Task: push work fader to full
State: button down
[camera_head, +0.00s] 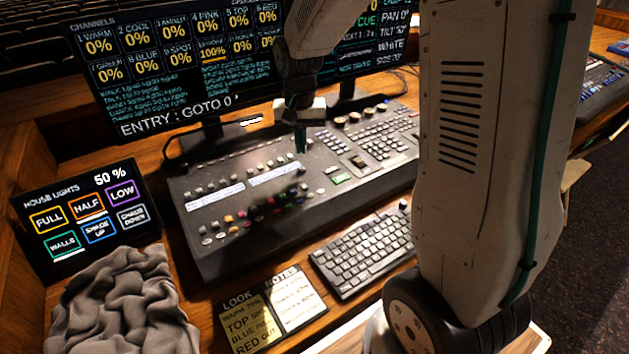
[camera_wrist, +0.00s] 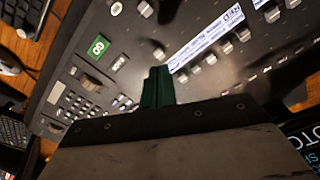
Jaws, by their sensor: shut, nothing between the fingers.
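The lighting console (camera_head: 215,245) lies on the desk, with rows of small fader caps beside two lit label strips (camera_head: 273,175). The label text is too small to read, so I cannot tell which cap is the work fader. My gripper (camera_head: 301,148) has dark green fingers, shut and empty, pointing down at the console's upper middle. Contact cannot be told. The monitor (camera_head: 165,85) shows one channel at 100% in orange; the others I can read show 0%.
A house lights touchscreen (camera_head: 88,215) reading 50% and a crumpled grey cloth (camera_head: 120,305) are at the left. A keyboard (camera_head: 362,248) and a note card (camera_head: 295,298) lie in front. The monitor stands close behind the console.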

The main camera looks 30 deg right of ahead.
jog(key=shift+r, duration=2.5)
jog(key=s+a+r, duration=0.1)
jog(key=s+r, duration=0.1)
jog(key=s, duration=1)
jog(key=shift+a, duration=0.25)
jog(key=s+a+r+n, duration=0.2)
jog(key=s+n, duration=0.1)
jog(key=s, duration=0.4)
jog(key=s+a+r+n+t, duration=0.1)
jog(key=s+a+r+n, duration=0.1)
jog(key=s, duration=0.6)
jog(key=shift+s+r+n, duration=0.3)
jog(key=shift+r+n, duration=0.2)
jog(key=shift+r, duration=0.25)
